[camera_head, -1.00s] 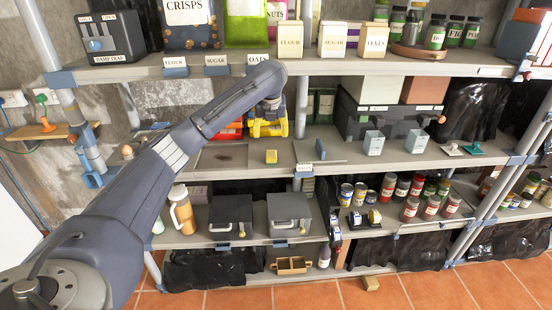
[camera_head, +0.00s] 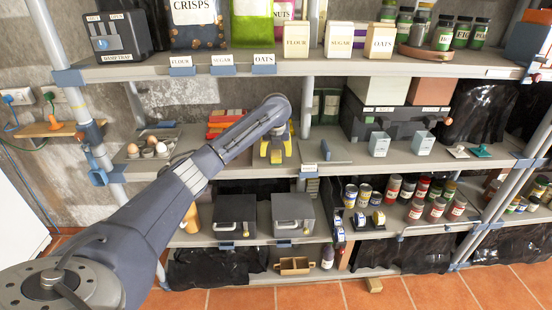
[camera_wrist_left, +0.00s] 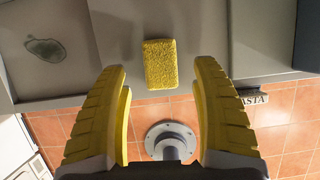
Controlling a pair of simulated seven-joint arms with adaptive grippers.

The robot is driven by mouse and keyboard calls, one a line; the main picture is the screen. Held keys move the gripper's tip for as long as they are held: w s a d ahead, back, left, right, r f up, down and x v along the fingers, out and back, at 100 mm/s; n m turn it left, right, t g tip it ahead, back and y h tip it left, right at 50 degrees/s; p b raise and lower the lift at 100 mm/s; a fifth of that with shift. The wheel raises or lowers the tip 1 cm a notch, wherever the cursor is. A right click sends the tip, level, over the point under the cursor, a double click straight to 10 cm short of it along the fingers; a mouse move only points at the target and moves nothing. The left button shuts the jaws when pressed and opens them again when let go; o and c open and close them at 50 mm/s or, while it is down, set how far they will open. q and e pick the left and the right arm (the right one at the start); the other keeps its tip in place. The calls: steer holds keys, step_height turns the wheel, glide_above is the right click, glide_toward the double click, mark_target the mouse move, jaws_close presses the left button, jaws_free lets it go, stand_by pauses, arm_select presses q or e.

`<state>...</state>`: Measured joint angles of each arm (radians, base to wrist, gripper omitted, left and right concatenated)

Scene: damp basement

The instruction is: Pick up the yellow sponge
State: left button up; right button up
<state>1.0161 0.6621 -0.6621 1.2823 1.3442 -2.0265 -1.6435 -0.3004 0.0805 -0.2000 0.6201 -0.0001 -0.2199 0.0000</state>
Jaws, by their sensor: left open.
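The yellow sponge (camera_wrist_left: 160,64) lies flat near the edge of a grey shelf (camera_wrist_left: 60,85) in the left wrist view. It is a small rough block. My left gripper (camera_head: 276,154) has yellow fingers and reaches down over the middle shelf in the head view, where I cannot clearly tell the sponge from the fingers. In the left wrist view my left gripper (camera_wrist_left: 160,72) is open and empty, with its fingers spread to the left and right of the sponge's line. The sponge appears beyond the fingertips, apart from them. My right gripper is not in view.
The upper shelf (camera_head: 300,68) hangs above the arm. Eggs (camera_head: 147,149) sit to the left. A dark stain (camera_wrist_left: 45,48) marks the surface left of the sponge. Two grey boxes (camera_head: 294,212) stand below.

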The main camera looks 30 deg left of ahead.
mark_target(276, 155)
arm_select(q)
steer(key=shift+x, duration=1.75)
steer(key=shift+d, duration=0.1)
steer(key=shift+c, duration=0.3)
steer(key=c, duration=1)
